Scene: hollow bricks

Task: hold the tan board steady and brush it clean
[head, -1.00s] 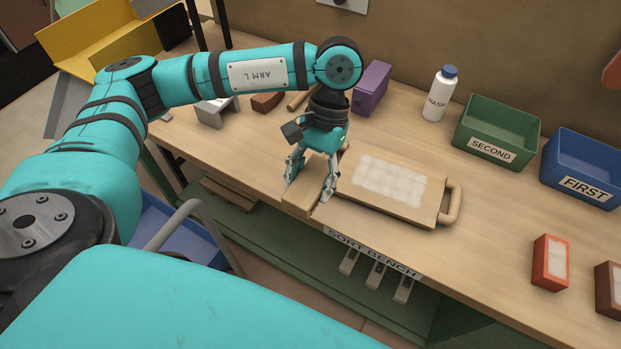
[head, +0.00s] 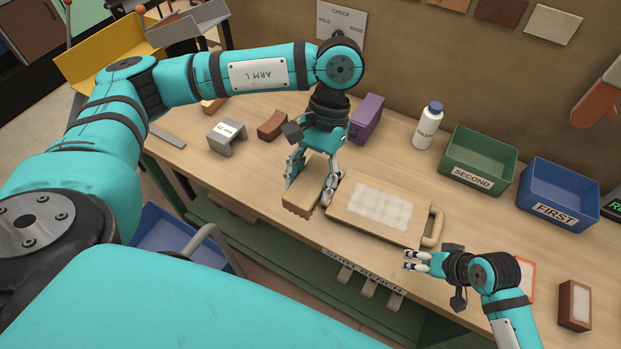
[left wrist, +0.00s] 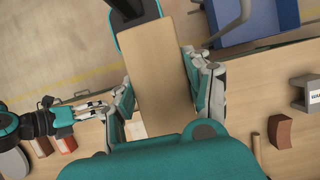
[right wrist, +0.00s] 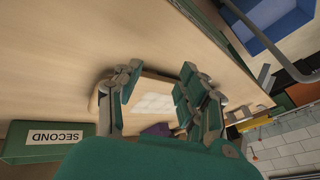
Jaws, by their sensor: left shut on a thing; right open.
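The tan board (head: 345,213) lies flat on the bench with a pale, blocky patch (head: 378,207) on top and a loop handle (head: 434,228) at its right end. My left gripper (head: 309,190) is shut on a tan block (head: 299,197) with a notched lower edge, just left of the board at the bench's front edge. The block (left wrist: 160,75) also shows between the fingers in the left wrist view. I cannot tell whether this block is a brush. My right gripper (head: 408,260) is open and empty, in front of the handle; its wrist view shows the pale patch (right wrist: 153,104) beyond the fingers.
A green bin marked SECOND (head: 478,160) and a blue bin marked FIRST (head: 557,195) stand at the back right. A white bottle (head: 427,127), a purple block (head: 367,120) and a brown brick (head: 272,125) stand behind. A dark brick (head: 574,305) is at the right.

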